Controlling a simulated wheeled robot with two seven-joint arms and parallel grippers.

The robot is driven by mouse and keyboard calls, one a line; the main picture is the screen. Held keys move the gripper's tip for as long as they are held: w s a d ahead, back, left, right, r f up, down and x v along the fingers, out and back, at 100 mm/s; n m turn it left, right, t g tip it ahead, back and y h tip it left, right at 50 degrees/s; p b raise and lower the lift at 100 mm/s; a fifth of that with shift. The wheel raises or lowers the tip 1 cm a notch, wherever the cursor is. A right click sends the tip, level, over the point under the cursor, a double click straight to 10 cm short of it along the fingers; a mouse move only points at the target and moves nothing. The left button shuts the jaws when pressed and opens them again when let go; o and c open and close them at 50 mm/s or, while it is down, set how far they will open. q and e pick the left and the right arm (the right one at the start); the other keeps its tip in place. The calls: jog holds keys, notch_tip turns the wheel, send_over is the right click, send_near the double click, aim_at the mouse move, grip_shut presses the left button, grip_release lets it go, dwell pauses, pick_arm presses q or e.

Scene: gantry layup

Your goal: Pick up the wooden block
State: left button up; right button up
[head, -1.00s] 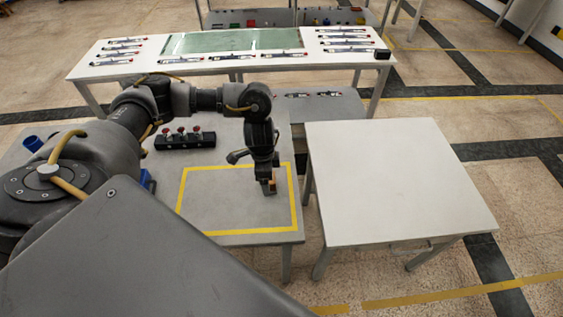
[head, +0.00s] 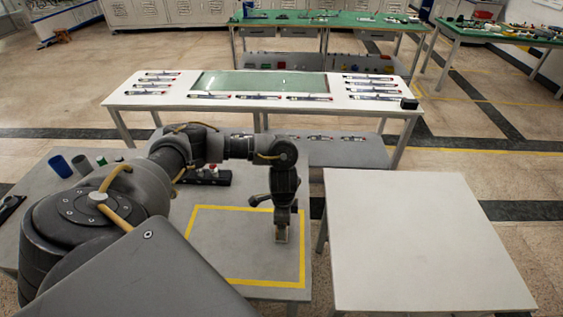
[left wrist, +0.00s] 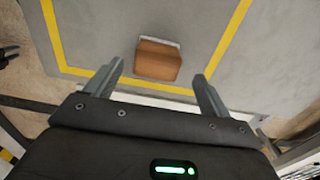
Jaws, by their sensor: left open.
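The wooden block (left wrist: 158,60) is a small orange-brown block with a pale strip along its far edge. It is on the grey table, inside the yellow taped outline (left wrist: 227,40). My left gripper (left wrist: 158,72) is open above the table, with one finger on each side of the block and gaps to both. In the head view my left gripper (head: 282,234) points straight down inside the right part of the outline and mostly hides the block there. My right gripper is in neither view.
A bare white table (head: 420,235) stands to the right. Behind is a long white table (head: 130,99) with a glass panel (head: 262,84) and several slim tools. A dark holder with red-topped parts (head: 207,177) and a blue cup (head: 60,166) are on the grey table.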

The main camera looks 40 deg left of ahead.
pick_arm(q)
jog(key=shift+s+f, duration=0.2)
jog(key=shift+f, duration=0.05)
notch_tip(320, 180, down, 4)
jog(key=shift+s+r+p, duration=0.15)
jog(key=shift+p, duration=0.4)
jog(key=shift+f, duration=0.5)
jog(key=c, duration=1.2)
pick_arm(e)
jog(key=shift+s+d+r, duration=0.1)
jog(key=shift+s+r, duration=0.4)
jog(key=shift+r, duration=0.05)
pick_arm(q)
jog(key=shift+r, duration=0.1)
